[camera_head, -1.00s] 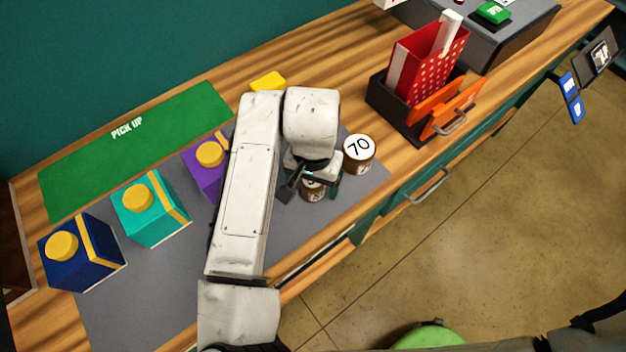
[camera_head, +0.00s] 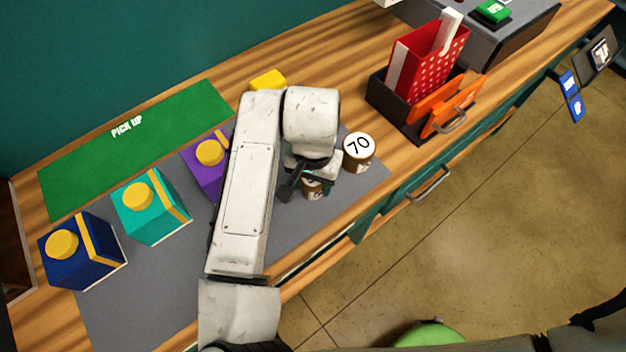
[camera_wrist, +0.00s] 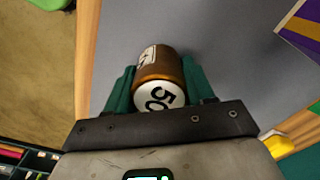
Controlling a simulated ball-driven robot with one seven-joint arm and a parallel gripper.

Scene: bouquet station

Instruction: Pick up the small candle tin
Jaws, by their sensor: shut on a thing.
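The small candle tin (camera_wrist: 160,80) is brown with a white lid reading what looks like 50. In the wrist view it sits between the two green fingertips of my gripper (camera_wrist: 160,88), which are shut on its sides. In the head view the small tin (camera_head: 313,191) shows only partly under my gripper (camera_head: 311,184), over the grey mat (camera_head: 350,192). I cannot tell whether the tin touches the mat. A larger brown tin (camera_head: 359,152) with a white lid marked 70 stands just right of my gripper, apart from the small tin.
Purple (camera_head: 197,174), teal (camera_head: 151,212) and dark blue (camera_head: 82,253) boxes with yellow tops stand to the left. A green PICK UP mat (camera_head: 135,140) lies behind them. A black holder (camera_head: 400,118) with red and orange items stands at right. The table's front edge is close.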

